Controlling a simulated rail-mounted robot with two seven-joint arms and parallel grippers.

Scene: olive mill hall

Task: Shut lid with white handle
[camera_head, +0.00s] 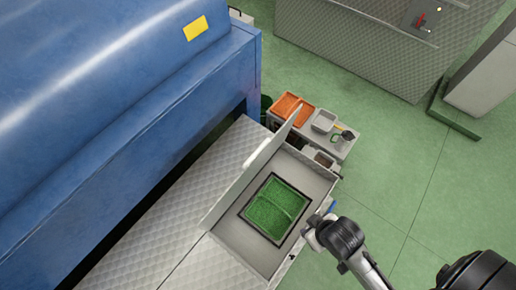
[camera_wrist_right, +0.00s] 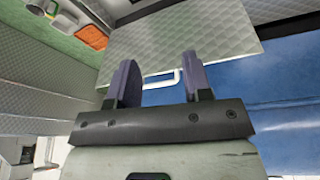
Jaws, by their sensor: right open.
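The lid (camera_head: 236,187) is a thin grey metal panel standing raised, seen nearly edge-on in the head view. Its white handle (camera_head: 263,153) shows on the side facing the blue machine. Beside the lid is an open shallow metal compartment with a dark-framed opening of green material (camera_head: 275,208). In the right wrist view the patterned lid (camera_wrist_right: 185,38) fills the upper middle, and the white handle (camera_wrist_right: 163,80) appears between the fingers. My right gripper (camera_head: 312,228), also in the wrist view (camera_wrist_right: 158,75), is open and empty at the compartment's near right edge, apart from the handle. My left gripper is out of view.
The large blue machine (camera_head: 120,110) bounds the left side. A small cart (camera_head: 338,145) with an orange tray (camera_head: 291,109) and a grey bin (camera_head: 324,121) stands behind the compartment. The green floor (camera_head: 400,150) at right is clear.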

